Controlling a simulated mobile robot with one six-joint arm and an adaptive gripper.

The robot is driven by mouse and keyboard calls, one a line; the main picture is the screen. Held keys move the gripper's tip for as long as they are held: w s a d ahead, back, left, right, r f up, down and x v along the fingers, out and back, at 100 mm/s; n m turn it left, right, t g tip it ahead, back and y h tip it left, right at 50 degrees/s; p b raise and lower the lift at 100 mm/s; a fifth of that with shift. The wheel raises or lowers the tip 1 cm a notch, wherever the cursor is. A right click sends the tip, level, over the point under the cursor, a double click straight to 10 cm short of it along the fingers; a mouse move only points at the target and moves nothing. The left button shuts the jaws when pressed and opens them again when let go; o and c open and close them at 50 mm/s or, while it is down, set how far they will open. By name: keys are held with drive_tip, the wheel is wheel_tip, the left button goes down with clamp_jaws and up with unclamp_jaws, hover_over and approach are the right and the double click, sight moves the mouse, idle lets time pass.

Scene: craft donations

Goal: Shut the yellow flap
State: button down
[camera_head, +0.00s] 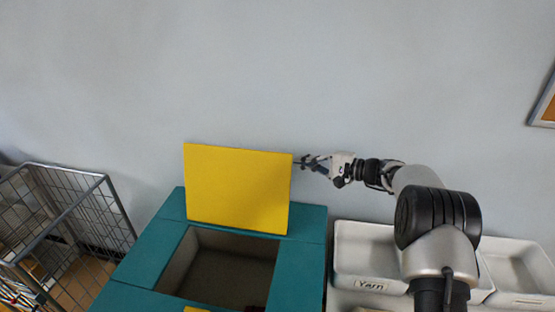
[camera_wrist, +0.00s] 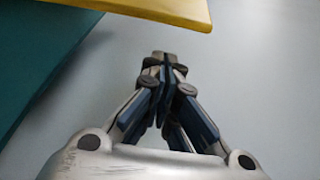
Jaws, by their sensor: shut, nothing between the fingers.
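The yellow flap (camera_head: 237,188) stands up, leaning slightly back, at the rear edge of the opening in a teal box (camera_head: 142,251). The opening in front of it is uncovered and shows a grey-brown inside. My gripper (camera_head: 302,162) is shut and empty beside the flap's upper right edge; I cannot tell whether it touches. In the wrist view the shut fingers (camera_wrist: 164,62) point ahead, with the yellow flap's edge (camera_wrist: 165,8) at the top and the teal box (camera_wrist: 35,55) at the left.
A white tray labelled Yarn (camera_head: 370,286) stands right of the box, below my arm, with another white tray (camera_head: 520,270) farther right. A wire cage cart (camera_head: 75,225) stands at the left. A grey wall (camera_head: 270,75) rises behind. A framed picture (camera_head: 543,105) hangs at the right.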

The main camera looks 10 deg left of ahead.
sight(274, 160)
drive_tip(key=w+f+b+x, duration=0.1)
drive_tip(key=b+x, duration=0.1)
drive_tip(key=x, duration=0.9)
drive_tip(key=shift+s+d+r+b, duration=0.15)
drive_tip(key=shift+s+r, duration=0.1)
drive_tip(key=shift+s, duration=0.35)
drive_tip(key=shift+s+d+r+b, duration=0.15)
drive_tip(key=shift+s+r, duration=0.1)
drive_tip(key=shift+s, duration=0.35)
drive_tip(key=shift+s+r+b, duration=0.15)
drive_tip(key=shift+s+r, duration=0.1)
drive_tip(key=shift+s, duration=0.35)
drive_tip(key=shift+d, duration=0.15)
